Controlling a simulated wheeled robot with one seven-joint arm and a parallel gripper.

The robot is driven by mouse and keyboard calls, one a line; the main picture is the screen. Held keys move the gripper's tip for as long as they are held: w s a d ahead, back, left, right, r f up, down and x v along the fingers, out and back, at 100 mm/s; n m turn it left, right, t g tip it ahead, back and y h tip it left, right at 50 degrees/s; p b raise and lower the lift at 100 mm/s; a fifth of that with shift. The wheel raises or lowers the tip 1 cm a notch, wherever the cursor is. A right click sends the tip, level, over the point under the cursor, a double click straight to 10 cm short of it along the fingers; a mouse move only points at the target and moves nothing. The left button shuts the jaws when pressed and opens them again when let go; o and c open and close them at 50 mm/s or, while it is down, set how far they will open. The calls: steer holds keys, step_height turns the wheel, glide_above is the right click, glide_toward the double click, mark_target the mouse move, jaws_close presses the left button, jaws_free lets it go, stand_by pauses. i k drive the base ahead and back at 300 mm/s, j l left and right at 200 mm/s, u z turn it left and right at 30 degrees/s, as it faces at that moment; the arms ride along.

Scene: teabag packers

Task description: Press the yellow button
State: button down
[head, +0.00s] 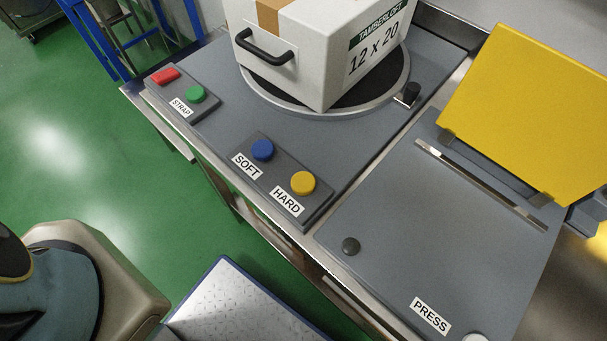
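The yellow button (303,183) is a round domed cap on a dark grey control panel (316,213) near the front edge of the grey worktop. A label reading HARD (287,201) sits just in front of it. A blue button (262,150) is on the same panel, up and to the left, by a label reading SOFT (247,166). Nothing touches or covers the yellow button. My gripper is not in view, so its opening cannot be seen.
A white carton (310,85) with a black handle stands on a round turntable (284,103) behind the buttons. Red (165,76) and green (195,94) buttons share a STRAP panel at left. A press with a raised yellow plate (530,110) stands right. Green floor is open at left.

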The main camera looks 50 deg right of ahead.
mark_target(302, 183)
steer(key=k+j, duration=0.15)
steer(key=k, duration=0.4)
steer(key=k+j, duration=0.1)
steer(key=k, duration=0.45)
steer(key=k+j, duration=0.15)
steer(key=k, duration=0.4)
